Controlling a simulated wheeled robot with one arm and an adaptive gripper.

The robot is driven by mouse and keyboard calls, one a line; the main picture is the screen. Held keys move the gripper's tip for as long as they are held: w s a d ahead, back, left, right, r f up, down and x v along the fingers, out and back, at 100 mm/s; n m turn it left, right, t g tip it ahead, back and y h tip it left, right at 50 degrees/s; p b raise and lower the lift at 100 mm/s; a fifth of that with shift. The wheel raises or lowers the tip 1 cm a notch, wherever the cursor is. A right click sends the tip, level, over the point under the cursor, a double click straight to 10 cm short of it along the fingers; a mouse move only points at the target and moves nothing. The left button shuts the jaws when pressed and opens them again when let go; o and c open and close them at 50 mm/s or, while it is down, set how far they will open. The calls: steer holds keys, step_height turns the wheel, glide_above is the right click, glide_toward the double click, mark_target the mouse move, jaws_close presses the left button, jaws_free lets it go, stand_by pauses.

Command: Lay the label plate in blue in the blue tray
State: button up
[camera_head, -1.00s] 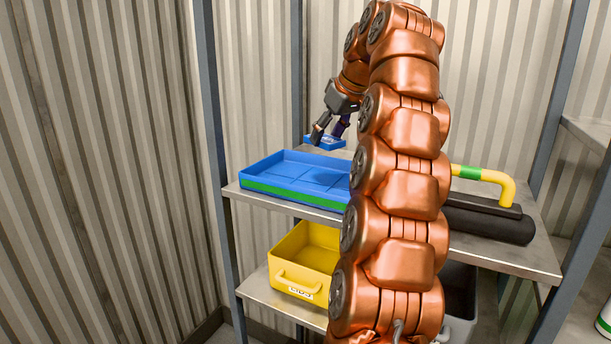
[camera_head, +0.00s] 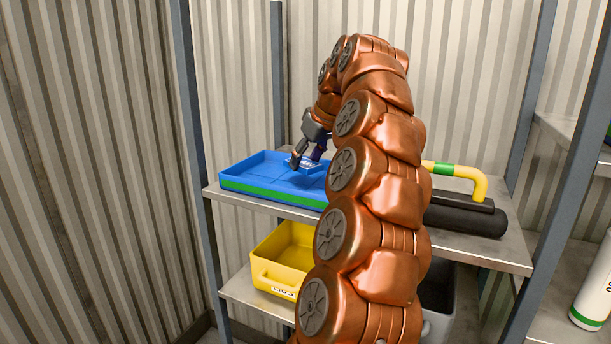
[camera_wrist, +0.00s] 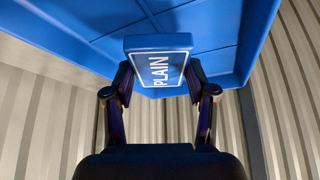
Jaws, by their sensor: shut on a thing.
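My gripper (camera_wrist: 160,82) is shut on the plate, with one finger at each side. In the head view the plate (camera_head: 303,165) and my gripper (camera_head: 307,156) are over the back right part of the blue tray (camera_head: 240,183). The tray has a green stripe on its front wall, and its inner floor is divided by lines. The wrist view shows the tray (camera_wrist: 215,22) behind the plate. I cannot tell whether the plate touches the tray floor. My arm hides the tray's right end.
The tray stands on a metal shelf (camera_head: 475,247) between grey posts. A black cylinder with a yellow-green handle (camera_head: 455,172) lies to the right. A yellow bin (camera_head: 283,265) is on the shelf below. A white bottle (camera_head: 592,290) stands far right.

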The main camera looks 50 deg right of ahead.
mark_target(310, 164)
steer(key=shift+f+b, duration=1.05)
steer(key=shift+f, duration=0.9)
steer(key=shift+f, duration=0.15)
steer(key=o, duration=0.8)
steer(key=shift+o, duration=0.2)
steer(key=shift+r, duration=0.25)
steer(key=shift+b+v, duration=0.75)
steer(key=shift+v, duration=1.65)
steer(key=p+v, duration=0.4)
steer(key=v, duration=0.3)
